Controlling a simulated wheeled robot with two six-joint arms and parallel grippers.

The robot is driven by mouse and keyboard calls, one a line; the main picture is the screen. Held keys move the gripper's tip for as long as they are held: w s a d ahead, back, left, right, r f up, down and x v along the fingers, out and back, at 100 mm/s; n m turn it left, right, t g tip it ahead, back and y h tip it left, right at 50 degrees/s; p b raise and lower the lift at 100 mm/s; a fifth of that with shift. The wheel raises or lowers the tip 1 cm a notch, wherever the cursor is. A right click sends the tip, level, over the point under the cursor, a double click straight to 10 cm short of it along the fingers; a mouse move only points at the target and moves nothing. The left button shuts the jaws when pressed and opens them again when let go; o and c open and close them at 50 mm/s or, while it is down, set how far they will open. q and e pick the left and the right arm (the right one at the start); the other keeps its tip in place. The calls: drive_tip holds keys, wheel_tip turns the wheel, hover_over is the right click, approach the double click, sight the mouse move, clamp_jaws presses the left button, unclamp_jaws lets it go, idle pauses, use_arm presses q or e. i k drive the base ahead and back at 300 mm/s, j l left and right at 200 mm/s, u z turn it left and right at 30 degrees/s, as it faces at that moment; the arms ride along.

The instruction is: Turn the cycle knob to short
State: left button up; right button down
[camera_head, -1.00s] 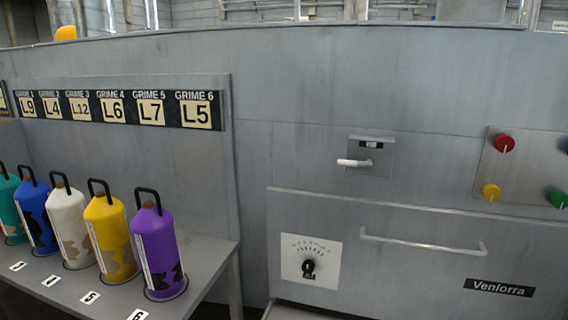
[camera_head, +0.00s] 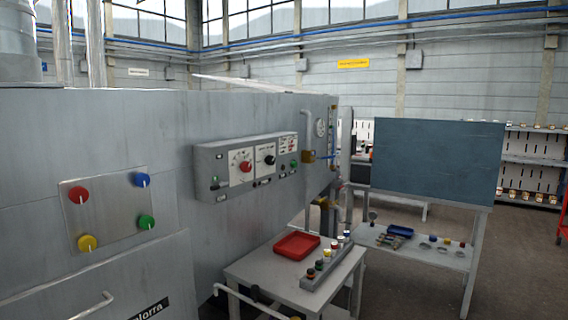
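A grey control box (camera_head: 208,170) juts from the machine wall near the middle of the view. Its left white dial plate carries a red knob (camera_head: 246,166). The white plate beside it carries a black knob (camera_head: 269,160). Their labels are too small to read, so I cannot tell which is the cycle knob or where it points. A flat metal panel to the left holds a red knob (camera_head: 78,195), a blue knob (camera_head: 142,180), a yellow knob (camera_head: 87,243) and a green knob (camera_head: 146,222). Neither of my grippers is in view.
A table (camera_head: 252,270) below the box holds a red tray (camera_head: 297,245) and a rack of small coloured-topped items (camera_head: 326,262). A handle (camera_head: 90,307) is at lower left. A bench with a dark blue board (camera_head: 437,160) stands at right, with open floor in front.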

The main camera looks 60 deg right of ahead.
sight(270, 160)
drive_tip(key=z, duration=1.9)
drive_tip(key=i+l, duration=0.1)
drive_tip(key=l, duration=0.1)
